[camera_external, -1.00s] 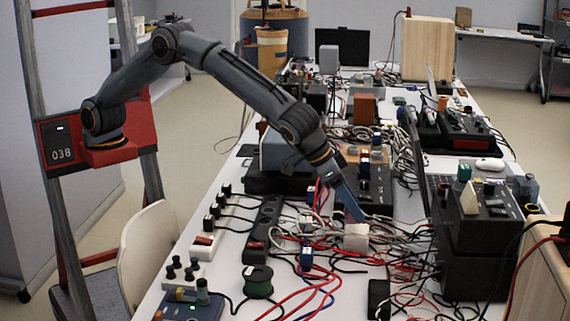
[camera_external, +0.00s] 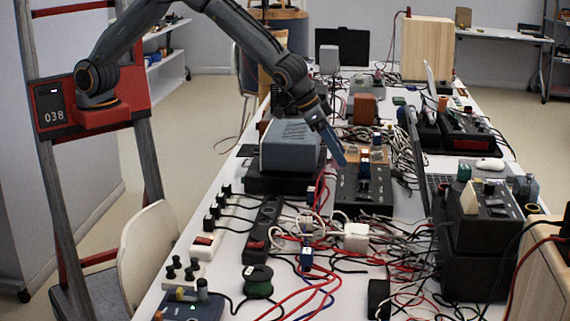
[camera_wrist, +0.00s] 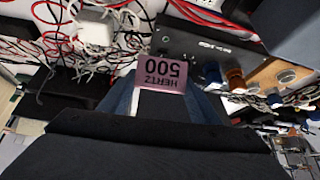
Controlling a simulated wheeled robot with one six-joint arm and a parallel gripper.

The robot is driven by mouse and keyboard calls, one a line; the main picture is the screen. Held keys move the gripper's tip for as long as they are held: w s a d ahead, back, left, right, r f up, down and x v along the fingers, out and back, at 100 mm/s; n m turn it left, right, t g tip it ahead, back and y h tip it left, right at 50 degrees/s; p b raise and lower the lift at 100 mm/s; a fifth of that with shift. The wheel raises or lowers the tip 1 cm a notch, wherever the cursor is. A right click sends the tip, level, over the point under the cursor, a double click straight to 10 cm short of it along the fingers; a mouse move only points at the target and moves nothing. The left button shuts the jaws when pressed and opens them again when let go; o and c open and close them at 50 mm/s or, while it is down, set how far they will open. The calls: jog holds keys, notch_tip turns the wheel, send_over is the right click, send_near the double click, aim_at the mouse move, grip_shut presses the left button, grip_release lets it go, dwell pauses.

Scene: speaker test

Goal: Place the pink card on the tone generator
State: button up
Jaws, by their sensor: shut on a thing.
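The pink card (camera_wrist: 161,75) shows in the wrist view, printed "500 HERTZ" and upside down in the picture. My gripper (camera_wrist: 162,95) is shut on it, between its blue fingers. In the external view my gripper (camera_external: 338,155) hangs above the table, and the card cannot be made out there. Below and beside the fingers is a black box with knobs (camera_external: 365,195), which also shows in the wrist view (camera_wrist: 200,45). It may be the tone generator; I cannot tell for sure.
A grey-blue box (camera_external: 290,150) on a black unit stands left of my gripper. A small white box (camera_external: 355,238) lies among tangled cables in front. A stacked black device (camera_external: 478,240) stands to the right. The table is crowded.

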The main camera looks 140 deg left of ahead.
jog(key=s+a+r+p, duration=0.2)
jog(key=s+r+p, duration=0.4)
jog(key=s, duration=0.5)
jog(key=s+a+r+p, duration=0.2)
jog(key=s+r+p, duration=0.3)
jog(key=s+p, duration=0.45)
jog(key=shift+m+t, duration=0.3)
jog(key=shift+m, duration=0.1)
jog(key=f+b, duration=0.7)
jog(key=s+f+b, duration=0.1)
jog(key=f+b, duration=0.2)
jog(key=shift+a+f, duration=0.15)
jog(key=shift+f, duration=0.05)
jog(key=shift+f+b, duration=0.1)
jog(key=shift+b, duration=0.25)
jog(key=shift+f, duration=0.1)
jog(key=o, duration=1)
jog(key=shift+s+r+p, duration=0.15)
jog(key=shift+r+p, duration=0.15)
jog(key=shift+r, duration=0.25)
jog(key=p+v, duration=0.5)
jog(key=v, duration=0.6)
jog(key=shift+d+r, duration=0.1)
jog(key=shift+d, duration=0.1)
